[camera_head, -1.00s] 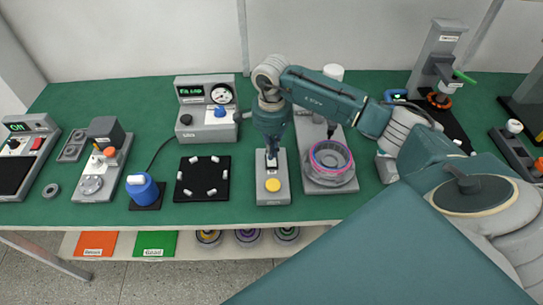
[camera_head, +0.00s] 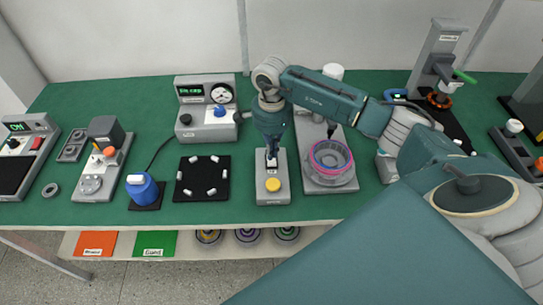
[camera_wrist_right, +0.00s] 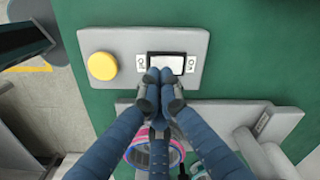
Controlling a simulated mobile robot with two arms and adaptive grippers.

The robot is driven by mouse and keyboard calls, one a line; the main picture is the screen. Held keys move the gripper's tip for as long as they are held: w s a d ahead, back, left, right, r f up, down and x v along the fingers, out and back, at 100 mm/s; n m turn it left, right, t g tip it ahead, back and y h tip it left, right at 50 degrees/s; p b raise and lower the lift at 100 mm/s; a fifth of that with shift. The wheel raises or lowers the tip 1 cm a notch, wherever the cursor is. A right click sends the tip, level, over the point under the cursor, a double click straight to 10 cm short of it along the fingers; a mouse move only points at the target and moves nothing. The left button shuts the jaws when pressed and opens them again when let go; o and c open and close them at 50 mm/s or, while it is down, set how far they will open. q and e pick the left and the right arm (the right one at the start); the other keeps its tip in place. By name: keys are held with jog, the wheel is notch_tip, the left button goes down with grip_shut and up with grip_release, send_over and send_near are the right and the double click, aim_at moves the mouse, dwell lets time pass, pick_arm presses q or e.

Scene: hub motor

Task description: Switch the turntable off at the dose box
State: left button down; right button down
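A grey box (camera_head: 265,197) on the green table carries a round yellow button (camera_head: 273,184) and a rocker switch, which looks like the dose box. In the right wrist view, the pale rocker switch (camera_wrist_right: 168,65) sits in a black frame between two small labels, too small to read. My right gripper (camera_head: 271,160) points down at the switch. Its fingertips (camera_wrist_right: 164,76) are together and empty at the switch's near edge; whether they press it is unclear. The turntable (camera_head: 331,182), with a pink and purple ringed part (camera_head: 331,157), stands right of the box. My left gripper is not in view.
A grey box with a green display and gauge (camera_head: 207,112) stands behind left. A black pad with white pieces (camera_head: 202,178) and a blue container (camera_head: 142,190) lie to the left. A stand with a green handle (camera_head: 440,62) is at the back right.

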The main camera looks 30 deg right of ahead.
aim_at(271, 163)
jog(key=shift+f+b, duration=1.3)
jog(key=shift+f, duration=0.15)
dwell(1.0)
jog(key=shift+r+p, duration=1.95)
jog(key=shift+r, duration=1.6)
jog(key=shift+a, duration=0.1)
